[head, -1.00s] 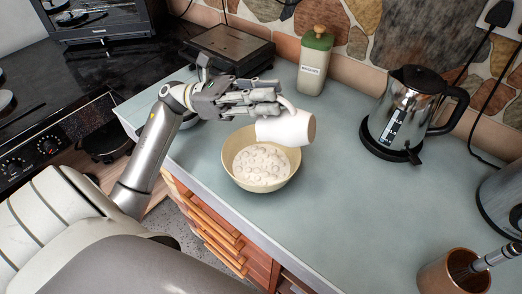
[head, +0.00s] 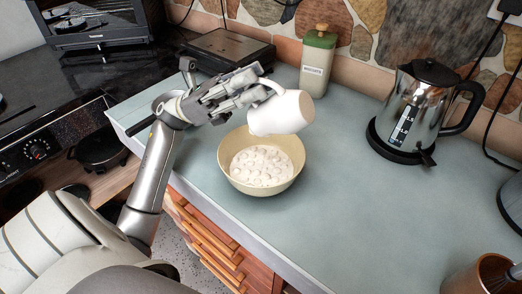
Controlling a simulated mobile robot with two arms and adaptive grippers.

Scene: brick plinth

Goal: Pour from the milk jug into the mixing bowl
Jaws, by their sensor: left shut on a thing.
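The white milk jug (head: 278,114) is held tilted over the back right part of the mixing bowl, apart from it. Its flat right end is higher than its rounded lower left end; I cannot tell which end is the mouth. My left gripper (head: 262,88) is shut on the jug at its handle side. The cream mixing bowl (head: 260,187) stands upright on the counter with white, lumpy contents inside. No stream of milk shows between jug and bowl. My right gripper is out of view.
A kettle (head: 417,110) stands on the pale counter (head: 355,215) to the right. A green-lidded canister (head: 317,65) and a dark flat appliance (head: 228,48) stand at the back. A copper pot (head: 478,275) is at the lower right. Counter right of the bowl is clear.

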